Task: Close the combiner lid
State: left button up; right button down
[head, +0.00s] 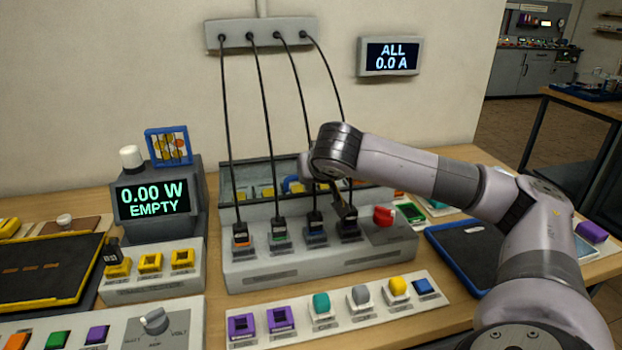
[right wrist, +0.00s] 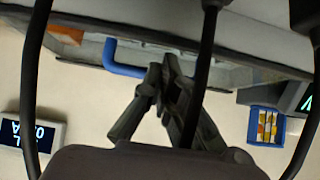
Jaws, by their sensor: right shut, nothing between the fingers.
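The combiner (head: 300,262) is a grey box in the middle of the bench, with several black plugs and a red knob on its front. Its lid (head: 232,178), a grey frame with a see-through pane, appears raised at the back of the box. In the right wrist view, turned upside down, a blue bar handle (right wrist: 124,61) sits on the grey lid edge. My right gripper (right wrist: 165,85) is shut and empty close beside the handle; I cannot tell if it touches. In the head view it is largely hidden behind my wrist and a cable. My left gripper is not in view.
Several black cables (head: 262,120) hang from a wall strip (head: 262,33) to the plugs, some close to my right arm. A meter (head: 155,200) reading EMPTY stands left. A row of switches (head: 340,308) lies in front. A blue-rimmed tray (head: 438,250) is at right.

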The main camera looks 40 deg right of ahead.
jog(key=v, duration=1.2)
